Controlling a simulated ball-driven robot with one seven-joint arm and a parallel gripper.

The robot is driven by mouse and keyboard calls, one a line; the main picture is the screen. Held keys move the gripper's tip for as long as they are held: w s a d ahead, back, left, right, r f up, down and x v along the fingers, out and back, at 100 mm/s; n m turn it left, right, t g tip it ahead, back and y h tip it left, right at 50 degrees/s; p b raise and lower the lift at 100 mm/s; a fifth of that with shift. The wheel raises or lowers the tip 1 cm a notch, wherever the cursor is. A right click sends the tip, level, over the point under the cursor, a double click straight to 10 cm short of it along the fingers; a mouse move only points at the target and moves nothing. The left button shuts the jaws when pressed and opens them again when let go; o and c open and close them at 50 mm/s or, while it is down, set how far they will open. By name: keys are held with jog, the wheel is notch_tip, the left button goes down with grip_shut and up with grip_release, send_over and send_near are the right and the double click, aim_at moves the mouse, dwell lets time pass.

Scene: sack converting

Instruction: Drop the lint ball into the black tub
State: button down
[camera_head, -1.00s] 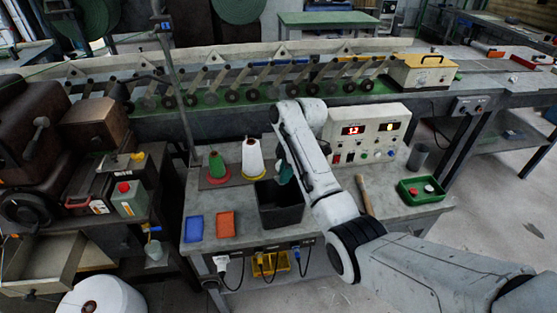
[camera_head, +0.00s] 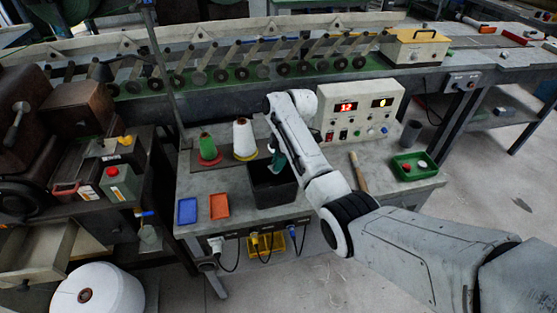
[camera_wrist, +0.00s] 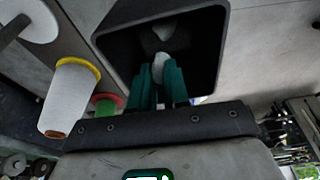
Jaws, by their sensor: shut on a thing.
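The black tub (camera_head: 285,195) stands on the grey bench, open side up. My gripper (camera_head: 277,164) is at the tub's opening, with its teal fingers pointing down over the tub's back right part. In the wrist view my gripper (camera_wrist: 159,78) is shut on the pale lint ball (camera_wrist: 159,66), which sits between the fingertips in front of the tub's dark inside. The tub's wall (camera_wrist: 222,50) shows around it in that view. A second pale patch (camera_wrist: 163,32) shows inside the tub; I cannot tell what it is. The ball is hidden in the head view.
A green cone (camera_head: 208,147) and a white cone (camera_head: 244,138) stand behind the tub. Blue (camera_head: 187,211) and orange (camera_head: 219,206) trays lie left. A control box (camera_head: 362,112), wooden-handled tool (camera_head: 359,172) and green tray (camera_head: 413,166) are right.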

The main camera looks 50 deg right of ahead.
jog(key=c, duration=1)
grip_release()
jog(key=shift+c, duration=0.2)
jog(key=v, duration=1.1)
jog(key=shift+f, duration=0.2)
